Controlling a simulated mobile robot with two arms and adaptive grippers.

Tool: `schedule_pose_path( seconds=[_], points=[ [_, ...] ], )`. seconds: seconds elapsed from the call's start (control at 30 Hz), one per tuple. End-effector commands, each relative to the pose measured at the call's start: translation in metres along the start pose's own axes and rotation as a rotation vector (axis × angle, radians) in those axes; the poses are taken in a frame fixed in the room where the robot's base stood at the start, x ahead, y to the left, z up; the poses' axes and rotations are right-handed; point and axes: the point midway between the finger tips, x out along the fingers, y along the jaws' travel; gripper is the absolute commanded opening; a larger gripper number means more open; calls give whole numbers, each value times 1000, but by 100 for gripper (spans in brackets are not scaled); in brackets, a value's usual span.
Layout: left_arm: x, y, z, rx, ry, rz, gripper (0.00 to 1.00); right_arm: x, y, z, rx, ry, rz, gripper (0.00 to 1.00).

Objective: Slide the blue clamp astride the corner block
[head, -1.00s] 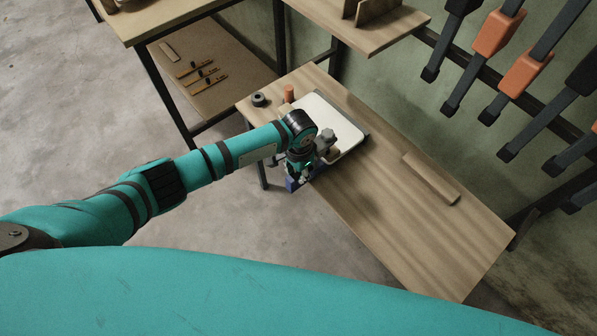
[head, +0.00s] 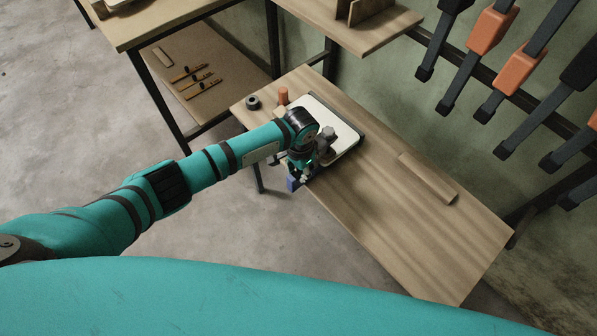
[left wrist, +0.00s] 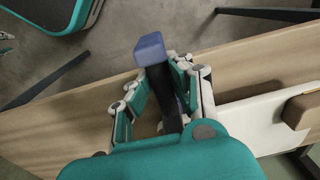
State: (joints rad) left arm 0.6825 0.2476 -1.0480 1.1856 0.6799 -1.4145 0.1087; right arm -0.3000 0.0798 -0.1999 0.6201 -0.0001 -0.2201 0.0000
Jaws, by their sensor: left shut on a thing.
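My left gripper (head: 302,170) is shut on the blue clamp (head: 292,184) at the near edge of the wooden table, beside a white tray-like board (head: 350,133). In the left wrist view the clamp's blue end (left wrist: 150,49) sticks out past the fingers (left wrist: 165,95), and a dark bar (left wrist: 60,80) runs off to the left. A brown wooden block (left wrist: 300,108), possibly the corner block, sits at the white board's right part in that view, apart from the clamp. My arm largely hides this area in the head view.
A dark ring (head: 253,103) and an orange cylinder (head: 283,95) stand at the table's far left end. A wooden strip (head: 428,178) lies to the right. The table's front right is bare. Large orange and black clamps (head: 492,36) hang on the wall.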

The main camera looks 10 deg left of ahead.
Motion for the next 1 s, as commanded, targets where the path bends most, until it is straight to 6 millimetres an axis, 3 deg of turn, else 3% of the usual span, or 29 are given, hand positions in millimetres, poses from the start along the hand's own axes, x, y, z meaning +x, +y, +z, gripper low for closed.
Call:
schedule_pose_path(
  seconds=[0.03,0.07,0.27,0.63,1.0],
  points=[
    [-1,0,-1,0,3,0,0,0,0,0,0,0,0,40],
    [-1,0,-1,0,3,0,20,0,0,0,0,0,0,40],
    [-1,0,-1,0,2,0,45,0,0,0,0,0,0,40],
    [-7,0,0,0,1,0,45,0,1,0,-1,0,1,40],
    [-82,0,-1,1,5,-1,45,0,0,0,0,0,0,40]
  ],
)
